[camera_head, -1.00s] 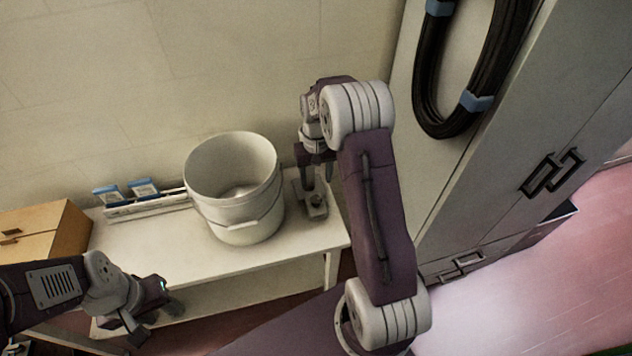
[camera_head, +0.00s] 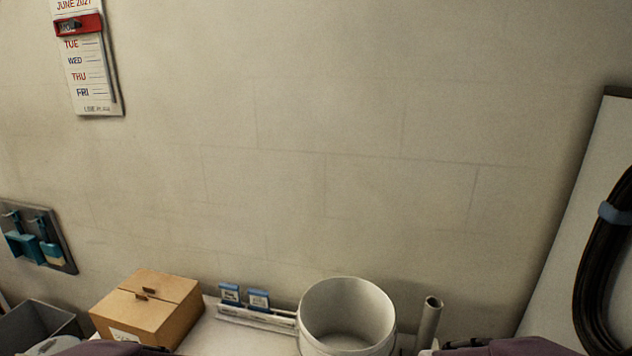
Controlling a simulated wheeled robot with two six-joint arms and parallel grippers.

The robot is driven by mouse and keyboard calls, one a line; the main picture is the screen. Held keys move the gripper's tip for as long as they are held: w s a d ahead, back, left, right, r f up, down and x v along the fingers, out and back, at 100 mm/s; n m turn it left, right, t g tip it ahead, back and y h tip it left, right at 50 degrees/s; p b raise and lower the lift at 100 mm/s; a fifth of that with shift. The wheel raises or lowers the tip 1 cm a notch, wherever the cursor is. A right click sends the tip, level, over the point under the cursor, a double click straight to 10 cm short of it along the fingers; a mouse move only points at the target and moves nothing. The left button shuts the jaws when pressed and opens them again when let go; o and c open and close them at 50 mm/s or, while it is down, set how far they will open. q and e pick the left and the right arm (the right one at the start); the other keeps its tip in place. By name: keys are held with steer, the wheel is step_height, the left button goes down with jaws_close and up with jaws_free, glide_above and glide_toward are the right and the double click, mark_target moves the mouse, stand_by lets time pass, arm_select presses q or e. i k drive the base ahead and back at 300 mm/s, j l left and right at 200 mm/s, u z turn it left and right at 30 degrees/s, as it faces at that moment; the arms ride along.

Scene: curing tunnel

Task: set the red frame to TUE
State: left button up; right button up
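The wall calendar (camera_head: 90,72) hangs on the wall at the upper left, headed JUNE 2021, its top cut off by the picture edge. Its rows read TUE, WED, THU and FRI downward. The red frame (camera_head: 90,22) sits around the row above TUE, which appears to read MON. Neither of my grippers shows; only purple parts of my arms appear along the bottom edge, well below the calendar.
A white bucket (camera_head: 304,322), a cardboard box (camera_head: 140,317) and small blue-topped packs (camera_head: 258,299) stand along the table at the bottom. A grey tube (camera_head: 429,318) stands right of the bucket. A board with teal tools (camera_head: 66,262) hangs at left. A black hose coil (camera_head: 598,270) hangs at right. The middle wall is bare.

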mark_target(88, 22)
steer(key=u, duration=1.3)
